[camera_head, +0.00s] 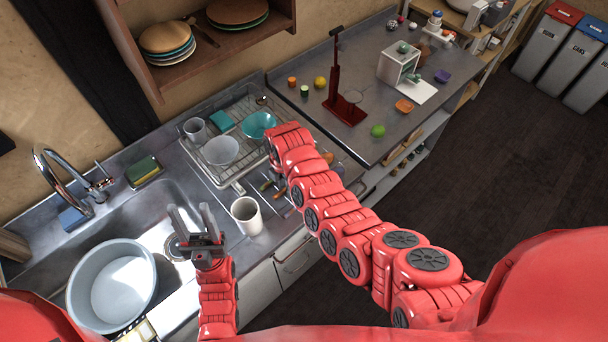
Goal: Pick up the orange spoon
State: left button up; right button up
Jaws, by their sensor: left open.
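Several small utensils lie beside the dish rack at its right front corner. One of them, small and orange (267,186), may be the orange spoon; it is too small to be sure, and my right arm covers part of that area. My left gripper (190,209) is open and empty above the right side of the sink, left of the white cup and apart from the utensils. My right arm reaches over the counter near the rack, and its gripper is hidden behind its end links.
A white cup (246,214) stands between my left gripper and the utensils. A dish rack (226,181) holds bowls and cups. A pale blue basin (152,290) sits in the sink. A dark red stand (334,75) rises on the right counter. A shelf (222,52) overhangs behind.

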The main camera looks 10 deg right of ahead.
grip_shut()
